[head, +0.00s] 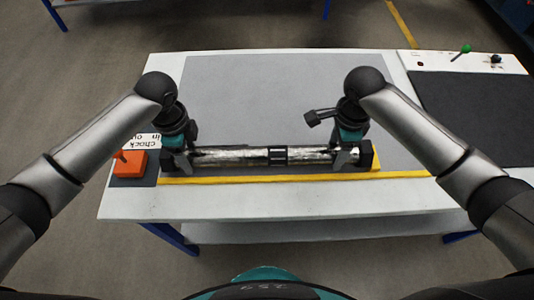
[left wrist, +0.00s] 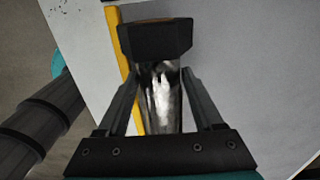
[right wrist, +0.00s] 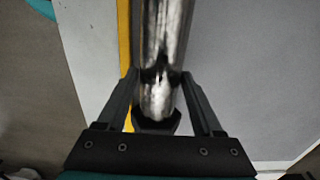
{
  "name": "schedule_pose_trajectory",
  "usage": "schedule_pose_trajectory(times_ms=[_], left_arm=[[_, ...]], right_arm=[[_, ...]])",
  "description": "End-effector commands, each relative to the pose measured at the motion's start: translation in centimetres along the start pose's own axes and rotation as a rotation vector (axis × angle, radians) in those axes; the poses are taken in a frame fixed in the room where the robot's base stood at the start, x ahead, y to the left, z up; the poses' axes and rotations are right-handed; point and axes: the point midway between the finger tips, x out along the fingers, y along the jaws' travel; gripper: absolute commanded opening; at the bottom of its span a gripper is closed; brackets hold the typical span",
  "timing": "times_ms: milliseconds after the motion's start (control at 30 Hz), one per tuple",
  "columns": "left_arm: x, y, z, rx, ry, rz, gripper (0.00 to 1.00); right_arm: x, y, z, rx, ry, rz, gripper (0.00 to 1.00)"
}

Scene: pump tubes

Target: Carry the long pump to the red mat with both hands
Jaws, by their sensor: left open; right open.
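The long pump (head: 235,156) is a shiny metal tube with a black band at its middle and black end caps. It lies crosswise near the table's front edge, just behind a yellow strip. My left gripper (head: 177,160) is open at its left end; the left wrist view shows the fingers either side of the tube (left wrist: 162,95), near a black cap (left wrist: 155,40). My right gripper (head: 345,158) is open at the right end, its fingers either side of the tube (right wrist: 165,45) near the other cap (right wrist: 157,123). I see no red mat.
The grey surface (head: 260,100) behind the pump is clear. At right is a second table with a dark mat (head: 475,105), a green-topped lever (head: 466,48) and a knob.

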Motion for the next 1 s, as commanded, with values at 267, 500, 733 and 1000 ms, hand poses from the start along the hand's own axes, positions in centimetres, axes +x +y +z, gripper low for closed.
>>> schedule_pose_trajectory(times_ms=[267,500,733,1000], left_arm=[[1.42,0.05,0.03,0.0,-0.001,0.001,0.68],[1.4,0.04,0.02,0.0,-0.001,0.001,0.66],[1.37,0.03,0.02,0.0,-0.001,0.001,0.4],[1.34,0.02,0.01,0.0,0.0,0.0,0.1]], right_arm=[[1.4,0.04,0.02,-0.001,0.0,0.001,0.68],[1.39,0.03,0.03,-0.001,0.0,0.0,0.66],[1.36,0.02,0.02,-0.001,0.0,0.0,0.4],[1.33,0.01,0.02,0.0,-0.001,0.0,0.1]])
